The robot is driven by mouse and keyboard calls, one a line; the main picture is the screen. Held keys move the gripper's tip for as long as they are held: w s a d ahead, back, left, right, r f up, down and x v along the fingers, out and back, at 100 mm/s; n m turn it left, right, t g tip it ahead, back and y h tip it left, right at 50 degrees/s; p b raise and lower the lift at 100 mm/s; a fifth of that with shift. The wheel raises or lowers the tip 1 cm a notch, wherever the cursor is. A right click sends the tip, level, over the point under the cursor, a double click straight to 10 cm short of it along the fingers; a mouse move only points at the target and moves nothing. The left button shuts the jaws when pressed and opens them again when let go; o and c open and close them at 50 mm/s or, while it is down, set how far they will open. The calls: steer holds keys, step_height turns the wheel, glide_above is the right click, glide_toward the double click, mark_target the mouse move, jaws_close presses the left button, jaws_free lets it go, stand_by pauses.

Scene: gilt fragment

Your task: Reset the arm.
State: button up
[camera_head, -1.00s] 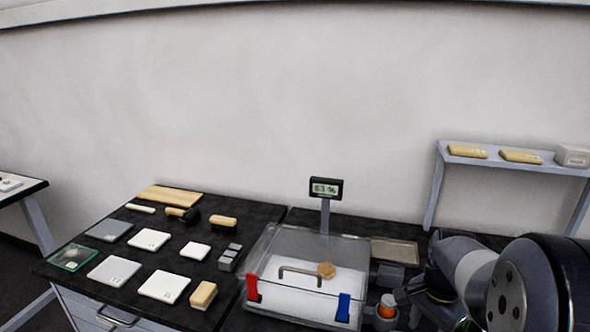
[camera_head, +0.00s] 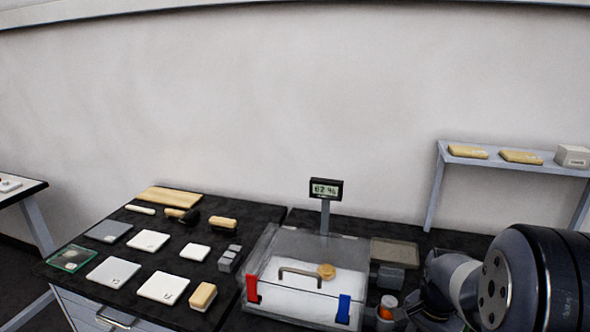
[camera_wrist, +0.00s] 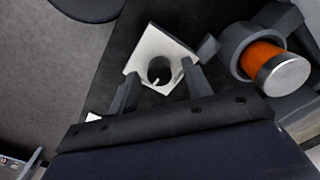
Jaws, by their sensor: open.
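My gripper (camera_wrist: 160,72) is open in the wrist view, with its two dark fingers apart. Past the fingertips is a white square piece (camera_wrist: 158,52) with a round dark hole, on a black surface. I cannot tell any contact, and nothing looks gripped. In the head view my arm (camera_head: 480,285) is folded low at the right edge, and its fingers cannot be made out there.
An orange container with a metal cap (camera_wrist: 268,62) sits in a grey holder close right of my gripper. A clear box (camera_head: 300,245) with a handle stands left of my arm, below a small display (camera_head: 326,188). A raised shelf (camera_head: 510,161) stands behind.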

steer(key=n, duration=0.4)
steer(key=shift+b, duration=0.3)
steer(key=n+b, duration=0.1)
steer(key=n, duration=0.3)
steer(key=shift+n, duration=0.3)
steer(key=n+b, duration=0.1)
steer(key=n, duration=0.2)
steer(key=shift+n, duration=0.4)
steer(key=n+b, duration=0.1)
steer(key=n, duration=0.3)
steer(key=shift+r+n, duration=0.3)
steer(key=shift+r, duration=0.95)
steer(key=shift+s+a, duration=0.1)
